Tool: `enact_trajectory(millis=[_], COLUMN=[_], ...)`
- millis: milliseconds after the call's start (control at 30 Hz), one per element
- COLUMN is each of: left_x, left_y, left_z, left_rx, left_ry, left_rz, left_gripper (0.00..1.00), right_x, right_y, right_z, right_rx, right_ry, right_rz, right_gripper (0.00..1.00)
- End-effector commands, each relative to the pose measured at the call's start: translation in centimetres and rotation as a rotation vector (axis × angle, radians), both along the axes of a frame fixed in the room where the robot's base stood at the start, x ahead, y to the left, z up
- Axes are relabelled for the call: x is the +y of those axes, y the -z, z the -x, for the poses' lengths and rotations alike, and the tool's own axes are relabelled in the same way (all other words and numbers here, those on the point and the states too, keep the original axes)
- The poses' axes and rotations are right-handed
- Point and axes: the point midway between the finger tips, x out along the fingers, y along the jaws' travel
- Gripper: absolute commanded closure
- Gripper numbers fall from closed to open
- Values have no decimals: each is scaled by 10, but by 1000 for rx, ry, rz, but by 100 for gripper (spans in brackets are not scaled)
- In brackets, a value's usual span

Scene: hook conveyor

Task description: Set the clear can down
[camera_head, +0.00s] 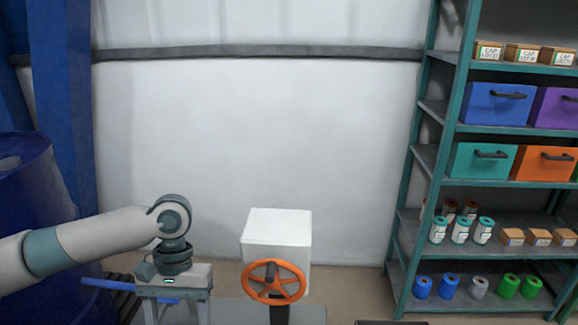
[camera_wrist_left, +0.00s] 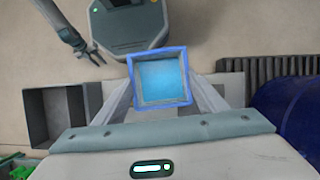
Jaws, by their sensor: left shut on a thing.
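In the left wrist view a square, open-topped container with a blue rim and a pale blue inside (camera_wrist_left: 163,80) sits between the fingers of my left gripper (camera_wrist_left: 163,95). I take it to be the clear can. The gripper is shut on it. In the head view my left gripper (camera_head: 175,305) points down at the lower left, and its fingertips and the can are cut off or hidden. I cannot tell whether the can touches a surface. My right gripper (camera_wrist_left: 88,54) shows small at the top left of the wrist view, its fingers apart and empty.
A white box (camera_head: 277,232) and an orange handwheel (camera_head: 274,282) stand right of my left gripper. A blue barrel (camera_head: 32,195) is at the left. A teal shelf rack (camera_head: 457,120) stands at the right. A grey bin (camera_wrist_left: 58,115) lies left of the can.

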Motion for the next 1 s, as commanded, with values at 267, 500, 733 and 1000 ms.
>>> enact_trajectory(millis=[267, 500, 733, 1000], left_x=[0, 0, -1, -1], left_y=[-1, 5, 46, 113], left_z=[0, 1, 9, 28], left_rx=[-1, 1, 6, 5], left_ry=[1, 0, -2, -2], left_rz=[0, 1, 1, 2], left_gripper=[97, 97, 97, 97], right_x=[0, 0, 0, 1], right_y=[0, 1, 0, 0], right_z=[3, 5, 5, 5], right_rx=[3, 6, 5, 4], right_ry=[0, -1, -1, -2], right_rz=[0, -1, -1, 0], right_gripper=[69, 69, 69, 69])
